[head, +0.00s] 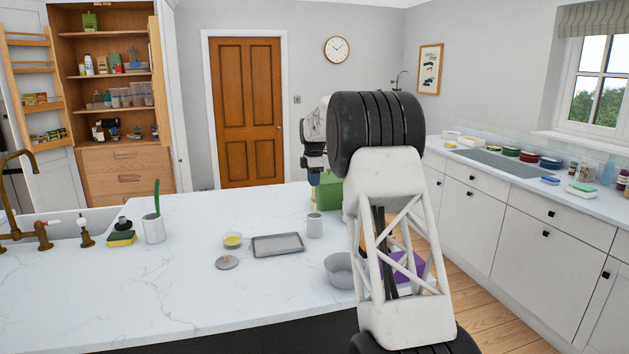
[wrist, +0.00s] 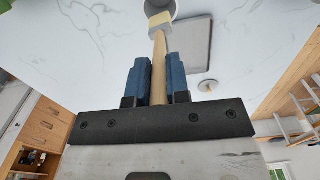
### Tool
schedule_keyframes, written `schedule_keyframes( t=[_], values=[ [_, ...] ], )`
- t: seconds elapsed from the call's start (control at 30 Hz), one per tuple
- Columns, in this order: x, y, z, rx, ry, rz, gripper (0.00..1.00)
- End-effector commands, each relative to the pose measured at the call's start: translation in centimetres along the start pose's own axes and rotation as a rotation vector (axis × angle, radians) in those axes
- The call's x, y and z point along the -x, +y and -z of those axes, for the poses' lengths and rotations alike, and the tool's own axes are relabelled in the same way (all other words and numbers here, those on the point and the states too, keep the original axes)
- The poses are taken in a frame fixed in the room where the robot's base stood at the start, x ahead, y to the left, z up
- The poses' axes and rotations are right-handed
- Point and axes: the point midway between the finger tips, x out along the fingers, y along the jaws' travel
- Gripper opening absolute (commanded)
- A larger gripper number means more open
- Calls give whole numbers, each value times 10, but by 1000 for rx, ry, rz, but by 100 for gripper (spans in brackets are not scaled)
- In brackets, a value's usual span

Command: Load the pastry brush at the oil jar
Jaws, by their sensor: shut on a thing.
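My gripper (wrist: 158,80) is shut on the wooden handle of the pastry brush (wrist: 159,58). The brush's pale head lies over or in a round grey vessel cut off by the frame's top; I cannot tell which. In the head view my gripper (head: 313,178) is above the counter, over a small grey cup (head: 314,225). A small open jar with yellow contents (head: 232,240), likely the oil jar, stands left of the tray. A round lid with a wooden knob (head: 227,262) lies in front of it.
A flat grey tray (head: 278,245) lies between jar and cup. A grey bowl (head: 340,270) is at the front right, partly behind my arm. A green box (head: 328,190) stands behind the cup. The left counter is mostly clear, with a white utensil pot (head: 154,230).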

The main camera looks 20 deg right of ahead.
Motion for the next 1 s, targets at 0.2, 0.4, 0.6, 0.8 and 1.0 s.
schedule_keyframes(
  t=[0.2,0.4,0.6,0.8,1.0],
  values=[
    [-3,0,29,7,14,-27,0],
    [-7,-2,82,13,41,-81,0],
    [-13,-10,150,15,82,-150,0],
    [-18,-23,216,12,127,-216,0],
    [-22,-36,265,5,165,-264,0]
  ],
)
